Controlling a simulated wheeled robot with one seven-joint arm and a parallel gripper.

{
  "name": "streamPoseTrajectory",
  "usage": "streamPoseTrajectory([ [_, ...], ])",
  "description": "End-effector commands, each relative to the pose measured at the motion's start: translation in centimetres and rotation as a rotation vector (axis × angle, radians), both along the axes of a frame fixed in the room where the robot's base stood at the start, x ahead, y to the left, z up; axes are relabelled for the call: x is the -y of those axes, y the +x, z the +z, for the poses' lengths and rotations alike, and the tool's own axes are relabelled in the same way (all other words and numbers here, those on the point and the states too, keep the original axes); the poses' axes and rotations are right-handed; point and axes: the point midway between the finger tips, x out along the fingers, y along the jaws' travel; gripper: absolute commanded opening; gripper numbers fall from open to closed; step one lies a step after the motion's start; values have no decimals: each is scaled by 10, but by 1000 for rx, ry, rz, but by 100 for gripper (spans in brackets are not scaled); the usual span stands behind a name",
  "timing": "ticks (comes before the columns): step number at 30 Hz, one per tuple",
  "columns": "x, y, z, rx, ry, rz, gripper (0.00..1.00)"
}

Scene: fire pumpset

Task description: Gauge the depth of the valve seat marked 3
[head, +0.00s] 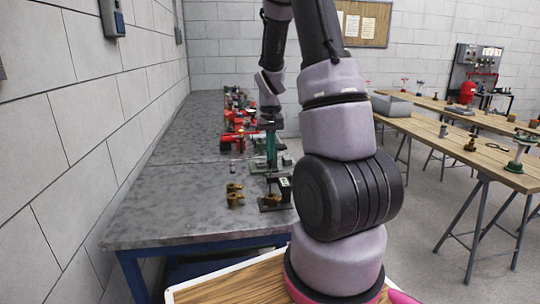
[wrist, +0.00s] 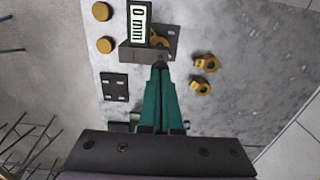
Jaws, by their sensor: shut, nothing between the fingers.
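My gripper (wrist: 160,70) has green fingers that are shut and empty. Its tips are just in front of a grey block at the foot of a depth gauge (wrist: 139,25), whose display reads 0 mm. Whether they touch the block I cannot tell. A brass piece (wrist: 160,38) sits on a dark plate beside the gauge, partly hidden. Two more brass pieces with round openings, one (wrist: 205,63) and another (wrist: 201,88), lie right of the fingers. In the head view, my gripper (head: 271,150) points down above the bench near the gauge stand (head: 276,195). No number 3 is legible.
Two brass discs (wrist: 104,45) and a black plate with holes (wrist: 114,86) lie left of the fingers. Red and dark pump parts (head: 235,125) crowd the far end of the grey bench (head: 180,200). Its near left is clear. Wooden tables (head: 460,135) stand right.

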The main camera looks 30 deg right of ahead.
Motion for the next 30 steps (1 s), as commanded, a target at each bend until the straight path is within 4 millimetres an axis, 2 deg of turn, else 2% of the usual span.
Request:
streamPoseTrajectory([
  [30,0,-1,-26,-1,0,-1,0],
])
